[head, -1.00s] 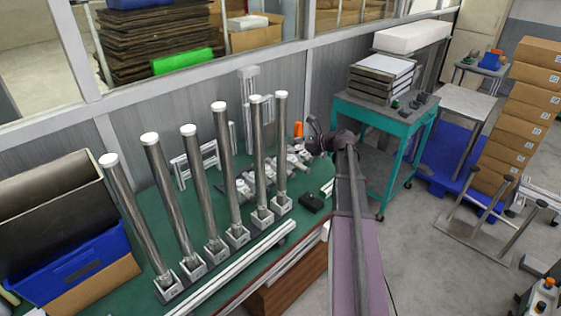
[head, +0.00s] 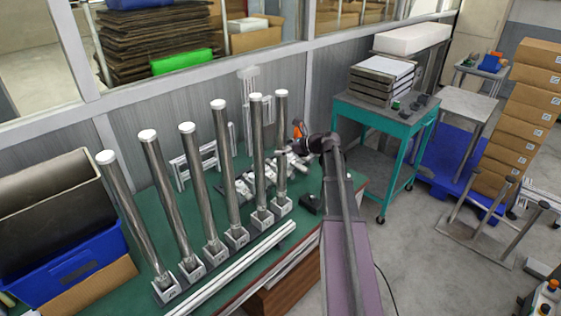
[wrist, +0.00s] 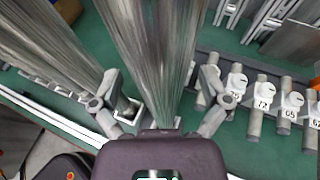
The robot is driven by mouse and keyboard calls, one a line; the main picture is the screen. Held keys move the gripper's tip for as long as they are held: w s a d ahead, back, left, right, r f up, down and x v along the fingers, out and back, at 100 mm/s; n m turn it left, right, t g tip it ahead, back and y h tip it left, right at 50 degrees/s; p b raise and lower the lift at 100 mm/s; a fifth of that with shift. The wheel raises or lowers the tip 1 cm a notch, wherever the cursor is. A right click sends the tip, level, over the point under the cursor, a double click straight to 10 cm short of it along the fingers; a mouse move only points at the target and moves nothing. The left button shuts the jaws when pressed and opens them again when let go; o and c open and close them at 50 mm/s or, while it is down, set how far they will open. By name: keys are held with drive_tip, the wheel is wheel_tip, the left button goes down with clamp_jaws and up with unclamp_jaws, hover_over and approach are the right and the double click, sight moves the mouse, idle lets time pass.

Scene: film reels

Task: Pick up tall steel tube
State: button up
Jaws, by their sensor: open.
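Several tall steel tubes with white caps stand in a row of square metal sockets on the green table. The rightmost tube (head: 281,125) is beside my gripper (head: 289,148), which reaches in from the right. In the wrist view a large steel tube (wrist: 160,45) rises between the two spread fingers of my gripper (wrist: 158,92). The gripper is open, and I see no clear grip on the tube. A neighbouring tube (wrist: 50,45) leans across the left of that view. The tube's base is partly hidden behind the gripper body.
A white rail (head: 230,268) lies along the table front. Clamps with numbered tags (wrist: 262,95) lie to the right in the wrist view. A blue bin (head: 75,268) stands at the left; a teal cart (head: 385,120) stands to the right. A small black block (head: 311,204) is near the table edge.

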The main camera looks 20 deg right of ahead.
sight(282, 123)
idle(0.3)
clamp_jaws()
drive_tip(key=shift+r, duration=0.15)
idle(0.3)
wheel_tip(282, 123, up, 10)
drive_tip(key=p, duration=1)
drive_tip(key=shift+f, duration=0.2)
idle(0.5)
